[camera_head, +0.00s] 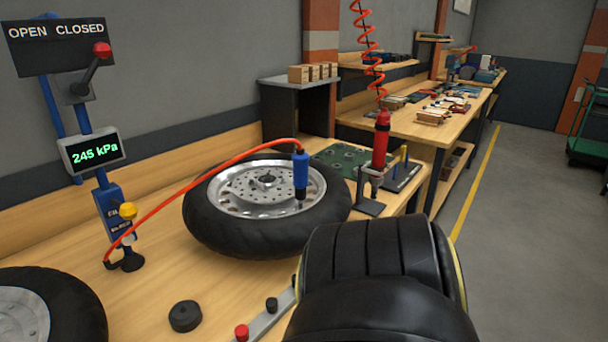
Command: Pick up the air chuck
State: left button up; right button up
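The air chuck (300,178) is a blue cylinder with a dark tip, joined to an orange-red hose (205,160). It stands upright over the right side of the wheel (210,222), its tip down near the rim; I cannot tell if it is seated on a valve. The hose arcs left to the foot of the blue inflator post (113,207). A display (94,152) on the post reads 245 kPa. The red-knobbed lever (92,70) points up toward CLOSED. Neither of my grippers is in view; a black arm link of mine fills the bottom right.
A second tyre (75,305) lies at the lower left. A black puck (185,316) and a grey bar (268,322) with red and black knobs lie in front. A red tool (381,140) on a coiled hose stands right of the wheel.

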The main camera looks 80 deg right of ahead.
aim_at(300, 158)
jog(key=k, duration=0.9)
jog(key=z, duration=0.95)
jog(key=i, duration=0.5)
jog(key=z, duration=0.05)
